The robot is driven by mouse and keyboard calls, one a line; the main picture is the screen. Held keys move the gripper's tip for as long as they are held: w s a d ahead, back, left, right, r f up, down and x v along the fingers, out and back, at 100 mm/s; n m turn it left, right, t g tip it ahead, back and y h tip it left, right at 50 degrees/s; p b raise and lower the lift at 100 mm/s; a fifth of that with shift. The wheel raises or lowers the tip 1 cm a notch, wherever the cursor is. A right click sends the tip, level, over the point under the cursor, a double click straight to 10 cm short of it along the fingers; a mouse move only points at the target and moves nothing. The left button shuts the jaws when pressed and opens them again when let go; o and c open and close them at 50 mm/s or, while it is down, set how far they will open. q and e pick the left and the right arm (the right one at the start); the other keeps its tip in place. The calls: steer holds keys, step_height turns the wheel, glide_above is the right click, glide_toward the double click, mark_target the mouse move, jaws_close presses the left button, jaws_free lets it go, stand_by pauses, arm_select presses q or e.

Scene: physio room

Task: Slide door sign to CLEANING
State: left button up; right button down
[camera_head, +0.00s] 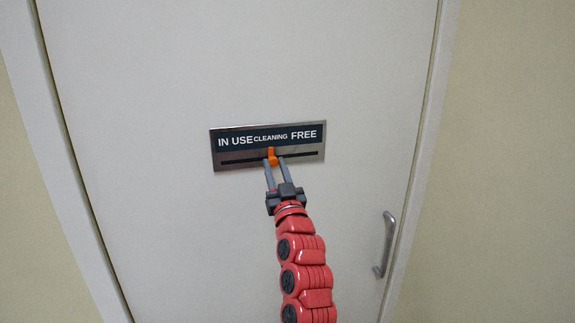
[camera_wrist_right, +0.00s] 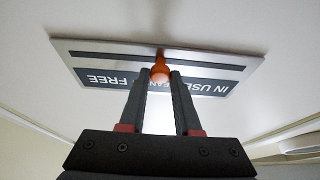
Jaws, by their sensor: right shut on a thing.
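The door sign (camera_head: 222,158) is a metal plate on the door, with a dark strip reading IN USE, CLEANING and FREE from left to right. An orange slider knob (camera_head: 271,153) sits in the slot below the words, under the CLEANING label. My right gripper (camera_head: 275,161) comes up from below and is shut on the orange knob. In the right wrist view, the sign (camera_wrist_right: 215,60) appears upside down, and the orange knob (camera_wrist_right: 160,70) is between the tips of my right gripper (camera_wrist_right: 160,78). The left gripper is not in view.
The pale door (camera_head: 150,75) fills the middle of the head view and looks shut. A metal handle (camera_head: 386,245) is at its lower right. The door frame (camera_head: 425,160) and a beige wall (camera_head: 510,180) lie to the right. The space around the sign is clear.

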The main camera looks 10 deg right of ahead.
steer(key=shift+d, duration=0.1)
steer(key=c, duration=0.6)
jaws_free()
steer(key=shift+p+v, duration=2.3)
steer(key=shift+v, duration=6.4)
steer(key=shift+f, duration=0.1)
